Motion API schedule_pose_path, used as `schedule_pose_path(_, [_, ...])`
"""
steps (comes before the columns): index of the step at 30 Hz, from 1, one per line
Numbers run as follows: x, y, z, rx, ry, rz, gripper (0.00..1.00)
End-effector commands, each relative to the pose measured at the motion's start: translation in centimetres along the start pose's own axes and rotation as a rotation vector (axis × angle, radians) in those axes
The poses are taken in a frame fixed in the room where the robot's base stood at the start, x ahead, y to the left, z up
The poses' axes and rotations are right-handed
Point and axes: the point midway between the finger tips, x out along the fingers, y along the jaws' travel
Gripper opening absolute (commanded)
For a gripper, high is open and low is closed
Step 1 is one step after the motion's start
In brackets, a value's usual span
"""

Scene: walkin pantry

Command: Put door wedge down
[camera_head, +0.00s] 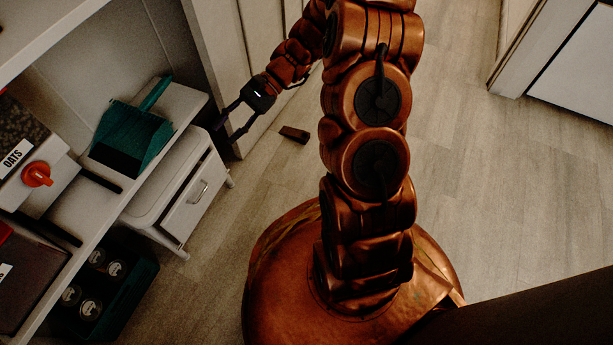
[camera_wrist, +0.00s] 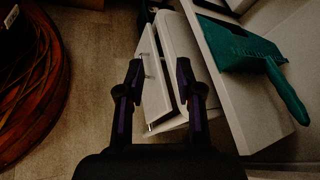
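A small dark brown block that looks like the door wedge (camera_head: 294,134) lies on the floor, to the right of my gripper (camera_head: 227,132) in the head view. My gripper is open with nothing between its fingers. It also shows in the wrist view (camera_wrist: 160,74), fingers spread apart, in front of a white drawer unit. I cannot make out the wedge in the wrist view.
The white drawer unit (camera_head: 188,200) stands by shelving at left. A teal dustpan (camera_head: 130,138) lies on a shelf, also seen in the wrist view (camera_wrist: 240,45). A dark green crate (camera_head: 122,305) holds several cans. Floor at right is clear.

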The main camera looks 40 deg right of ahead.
Motion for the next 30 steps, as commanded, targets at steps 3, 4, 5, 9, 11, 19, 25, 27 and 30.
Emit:
schedule_pose_path(3, [1.3, 1.1, 2.9, -0.062, 0.030, 0.109, 0.36])
schedule_pose_path(4, [1.5, 1.5, 3.5, -0.075, 0.038, 0.135, 0.36])
schedule_pose_path(5, [1.7, 1.8, 4.1, -0.091, 0.047, 0.161, 0.36])
schedule_pose_path(9, [2.5, 3.6, 6.8, -0.159, 0.087, 0.284, 0.36])
schedule_pose_path(11, [2.8, 4.5, 7.9, -0.187, 0.105, 0.336, 0.36])
schedule_pose_path(19, [3.0, 8.6, 11.7, -0.322, 0.205, 0.558, 0.36])
schedule_pose_path(25, [2.2, 11.8, 14.0, -0.422, 0.283, 0.713, 0.36])
schedule_pose_path(27, [1.8, 12.8, 14.7, -0.458, 0.315, 0.766, 0.36])
schedule_pose_path(30, [0.9, 14.2, 15.5, -0.509, 0.362, 0.839, 0.36])
